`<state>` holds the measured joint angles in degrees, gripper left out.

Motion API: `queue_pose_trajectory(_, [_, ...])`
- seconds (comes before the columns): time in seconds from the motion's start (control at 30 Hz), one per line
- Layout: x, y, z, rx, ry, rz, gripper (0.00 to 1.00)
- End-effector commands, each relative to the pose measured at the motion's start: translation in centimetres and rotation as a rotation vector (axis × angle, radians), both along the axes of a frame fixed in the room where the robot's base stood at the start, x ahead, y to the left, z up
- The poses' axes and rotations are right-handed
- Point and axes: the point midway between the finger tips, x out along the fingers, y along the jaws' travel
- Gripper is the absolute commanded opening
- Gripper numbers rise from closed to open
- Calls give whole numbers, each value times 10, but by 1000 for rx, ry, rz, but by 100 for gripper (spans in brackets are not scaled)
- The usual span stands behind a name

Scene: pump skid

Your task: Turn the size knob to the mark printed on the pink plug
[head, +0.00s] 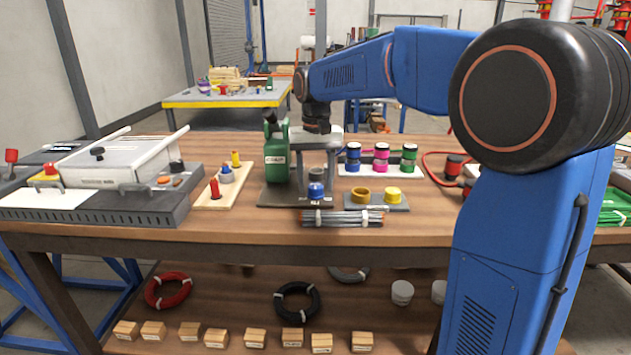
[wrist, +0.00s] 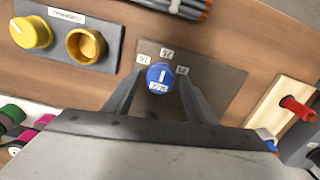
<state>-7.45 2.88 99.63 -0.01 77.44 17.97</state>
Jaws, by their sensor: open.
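The blue size knob (wrist: 160,77) sits on a dark plate (wrist: 215,72) with small white number labels around it; I cannot read them surely. A white line on the knob points toward the top of the wrist view, and a white tag lies at its lower edge. My gripper (wrist: 160,84) is open, one finger on each side of the knob; I cannot tell if they touch it. The knob also shows in the head view (head: 316,191) below my gripper (head: 316,172). The pink plug (head: 381,158) stands between a blue and a green one; its mark is unreadable.
A green canister (head: 277,157) stands close left of my gripper. A grey plate with a yellow knob (head: 392,195) and a yellow ring (head: 360,194) is on the right. Bundled grey rods (head: 342,218) lie at the front edge. A wooden board with a red peg (head: 215,189) is left.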

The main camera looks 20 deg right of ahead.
Motion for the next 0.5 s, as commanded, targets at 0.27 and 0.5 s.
queue_pose_trajectory(0.27, [1,0,19,1,-2,0,51])
queue_pose_trajectory(0.5, [1,0,65,0,-3,0,51])
